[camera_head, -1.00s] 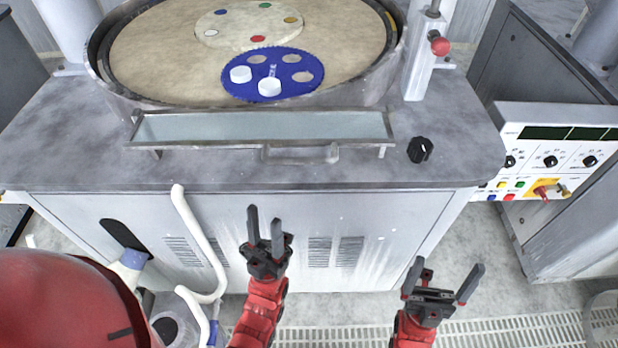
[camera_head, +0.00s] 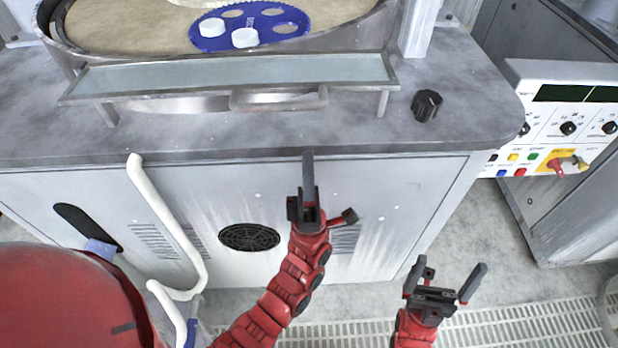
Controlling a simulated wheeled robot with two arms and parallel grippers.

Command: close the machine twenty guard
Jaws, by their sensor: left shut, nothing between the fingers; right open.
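The guard (camera_head: 237,78) is a clear pane in a grey metal frame at the front of the round polishing basin. It lies folded outward, nearly flat, above the machine top. Its handle (camera_head: 279,100) is a grey bar on the front edge, right of the middle. My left gripper (camera_head: 308,155) is shut and empty, below the handle and in front of the machine's front edge, apart from the handle. My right gripper (camera_head: 446,275) is open and empty, low over the floor at the right. No machine number is legible.
A blue carrier disc (camera_head: 262,22) with white pucks lies on the tan platen (camera_head: 140,25). A black knob (camera_head: 426,105) stands on the machine top (camera_head: 455,125) right of the guard. A control panel (camera_head: 570,125) is at the right. A white hose (camera_head: 168,215) hangs at the front left.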

